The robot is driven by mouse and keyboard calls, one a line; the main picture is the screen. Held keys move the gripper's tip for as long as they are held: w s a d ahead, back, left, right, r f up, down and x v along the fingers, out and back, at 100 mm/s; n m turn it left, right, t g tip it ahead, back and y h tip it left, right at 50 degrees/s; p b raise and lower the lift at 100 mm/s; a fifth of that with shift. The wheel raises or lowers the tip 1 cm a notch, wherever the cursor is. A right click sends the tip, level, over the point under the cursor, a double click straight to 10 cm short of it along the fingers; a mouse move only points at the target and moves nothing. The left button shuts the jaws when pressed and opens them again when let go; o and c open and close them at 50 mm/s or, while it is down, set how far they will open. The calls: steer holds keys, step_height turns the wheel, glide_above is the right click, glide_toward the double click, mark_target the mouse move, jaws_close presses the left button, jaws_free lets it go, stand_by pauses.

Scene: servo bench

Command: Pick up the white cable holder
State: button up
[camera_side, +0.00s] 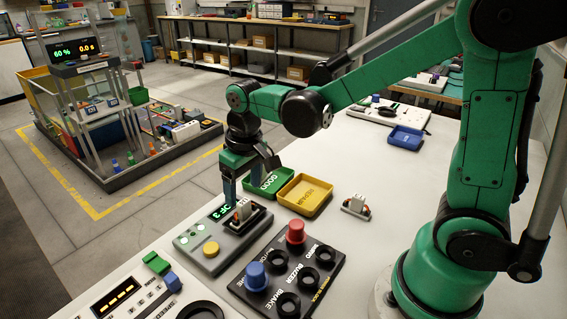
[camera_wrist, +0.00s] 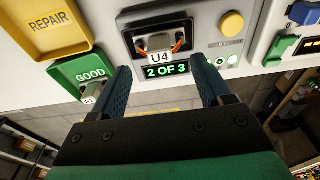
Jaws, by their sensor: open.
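One white piece with orange wires, labelled U4, sits in the dark socket of the grey test unit; it shows in the side view (camera_side: 243,211) and the wrist view (camera_wrist: 160,44). A similar white piece (camera_side: 356,206) stands alone on the white table, right of the yellow tray. I cannot tell which one is the cable holder. My gripper (camera_side: 238,190) is low over the test unit, close to the socket. In the wrist view its fingers (camera_wrist: 161,66) are apart with nothing between them, either side of the "2 OF 3" display, just short of the U4 piece.
The green GOOD tray (camera_side: 268,181) holds a pale labelled piece (camera_wrist: 90,97). The yellow REPAIR tray (camera_side: 304,195) is beside it. A black panel with knobs (camera_side: 288,281) stands in front, with a red cap and a blue cap. A blue tray (camera_side: 405,138) is farther back. The table's right middle is clear.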

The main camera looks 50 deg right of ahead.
mark_target(244, 202)
steer(key=shift+w+f, duration=0.15)
steer(key=shift+f, duration=1.05)
steer(key=shift+w+f, duration=0.15)
steer(key=shift+f, duration=1.05)
jaws_close()
